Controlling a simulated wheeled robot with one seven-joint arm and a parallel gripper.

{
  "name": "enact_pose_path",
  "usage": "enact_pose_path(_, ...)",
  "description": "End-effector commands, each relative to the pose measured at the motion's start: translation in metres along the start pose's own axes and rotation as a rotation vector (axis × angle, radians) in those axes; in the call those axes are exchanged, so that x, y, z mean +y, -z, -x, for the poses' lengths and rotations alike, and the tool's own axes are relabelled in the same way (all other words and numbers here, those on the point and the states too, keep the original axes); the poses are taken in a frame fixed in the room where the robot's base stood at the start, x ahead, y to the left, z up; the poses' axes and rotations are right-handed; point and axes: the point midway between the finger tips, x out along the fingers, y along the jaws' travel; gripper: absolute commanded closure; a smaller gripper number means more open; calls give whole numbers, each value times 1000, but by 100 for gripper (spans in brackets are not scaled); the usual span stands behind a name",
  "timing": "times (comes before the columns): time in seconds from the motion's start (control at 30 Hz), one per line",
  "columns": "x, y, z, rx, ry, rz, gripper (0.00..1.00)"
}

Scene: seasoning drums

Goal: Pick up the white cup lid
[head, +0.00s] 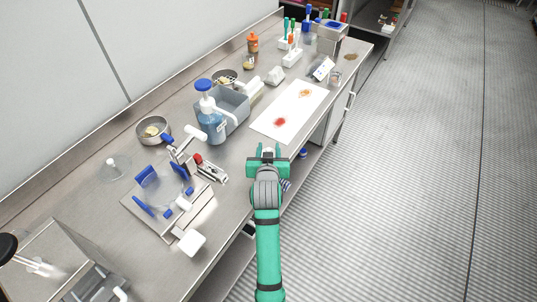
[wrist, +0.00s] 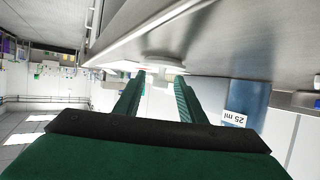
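My gripper (head: 267,152) is at the front edge of the steel counter, just below the white board. In the wrist view its two green fingers (wrist: 160,78) are apart with nothing held between them. A pale, flat, round thing (wrist: 165,61) shows beyond the fingertips in the wrist view, against the counter; I cannot tell whether it is the white cup lid. In the head view a small white piece (head: 191,242) lies at the counter's front edge, lower left of my gripper; its identity is also unclear.
A white board (head: 290,110) with red and orange patches lies beyond my gripper. A blue pump bottle (head: 212,127) stands by a grey bin (head: 236,107). The floor (head: 420,180) at right is clear.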

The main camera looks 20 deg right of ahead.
Motion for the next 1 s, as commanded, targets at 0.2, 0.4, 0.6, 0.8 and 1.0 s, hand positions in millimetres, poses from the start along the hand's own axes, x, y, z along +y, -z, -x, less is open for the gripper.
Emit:
enact_pose_path(0.2, 0, 0, 0, 0, 0, 0, 80)
enact_pose_path(0.4, 0, 0, 0, 0, 0, 0, 100)
enact_pose_path(0.6, 0, 0, 0, 0, 0, 0, 100)
enact_pose_path(0.8, 0, 8, 3, 0, 0, 0, 100)
enact_pose_path(1.0, 0, 29, 12, 3, 0, 1, 100)
